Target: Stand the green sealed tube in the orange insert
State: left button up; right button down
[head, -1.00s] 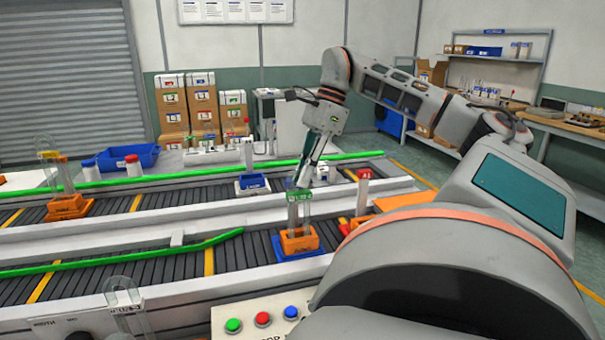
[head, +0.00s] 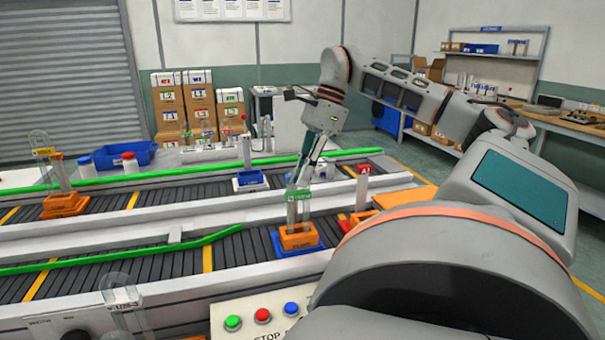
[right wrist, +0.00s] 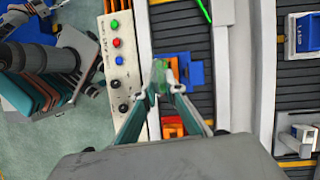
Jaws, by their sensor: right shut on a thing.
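The green sealed tube (head: 297,196) is clear with a green label band and stands about upright over the orange insert (head: 299,240). My right gripper (head: 303,183) is shut on its upper part; the tube also shows between the fingertips in the right wrist view (right wrist: 160,76). My left gripper is not in view.
A red-labelled tube (head: 363,184) stands close on the right. Another orange insert (head: 65,204) with a tube and a blue holder (head: 250,180) are on the far conveyor. A green rail (head: 120,262) runs along the near belt. A button panel (head: 262,318) is in front.

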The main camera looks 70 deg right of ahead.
jog(key=c, duration=2)
grip_release()
jog(key=shift+v, duration=6)
